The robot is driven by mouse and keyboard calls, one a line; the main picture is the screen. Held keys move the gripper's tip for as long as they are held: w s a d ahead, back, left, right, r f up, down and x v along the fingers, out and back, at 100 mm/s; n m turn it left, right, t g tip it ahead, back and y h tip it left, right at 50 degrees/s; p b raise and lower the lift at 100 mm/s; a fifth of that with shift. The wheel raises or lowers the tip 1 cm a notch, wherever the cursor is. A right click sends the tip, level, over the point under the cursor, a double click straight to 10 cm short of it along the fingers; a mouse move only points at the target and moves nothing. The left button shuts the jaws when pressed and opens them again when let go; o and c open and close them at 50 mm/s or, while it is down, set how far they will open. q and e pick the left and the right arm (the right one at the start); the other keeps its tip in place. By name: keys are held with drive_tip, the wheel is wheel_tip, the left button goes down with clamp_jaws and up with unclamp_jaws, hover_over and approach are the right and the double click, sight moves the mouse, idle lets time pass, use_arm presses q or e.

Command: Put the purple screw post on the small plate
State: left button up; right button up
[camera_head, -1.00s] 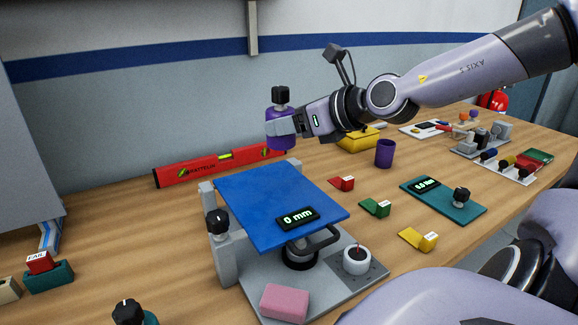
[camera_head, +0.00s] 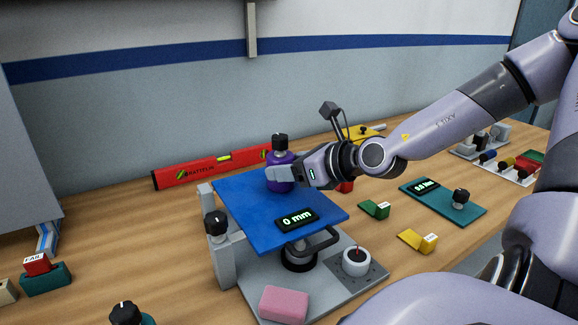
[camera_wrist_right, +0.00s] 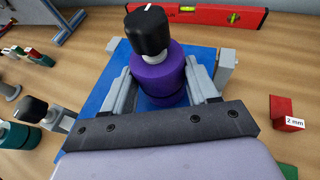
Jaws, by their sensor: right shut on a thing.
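The purple screw post (camera_head: 279,172) is a purple cylinder with a black knob on top. It stands upright between the fingers of my right gripper (camera_head: 280,175), which is shut on it. It is over the back part of the blue plate (camera_head: 240,212), which bears a "0 mm" display (camera_head: 297,218). Whether its base touches the plate I cannot tell. In the right wrist view the post (camera_wrist_right: 160,75) sits between the two grey fingers, with the blue plate (camera_wrist_right: 100,97) behind and below. No left gripper shows.
A grey stand (camera_head: 223,258) with a black knob holds the blue plate. A pink block (camera_head: 284,304) and a white dial cup (camera_head: 356,262) sit on its base. A red level (camera_head: 205,168) lies behind. Green (camera_head: 374,209) and yellow (camera_head: 418,241) blocks are to the right.

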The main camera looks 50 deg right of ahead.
drive_tip(key=shift+f, duration=0.15)
drive_tip(key=o, duration=1.4)
drive_tip(key=shift+o, duration=0.2)
drive_tip(key=shift+r, duration=0.25)
drive_tip(key=shift+v, duration=5.65)
drive_tip(key=shift+s, duration=0.35)
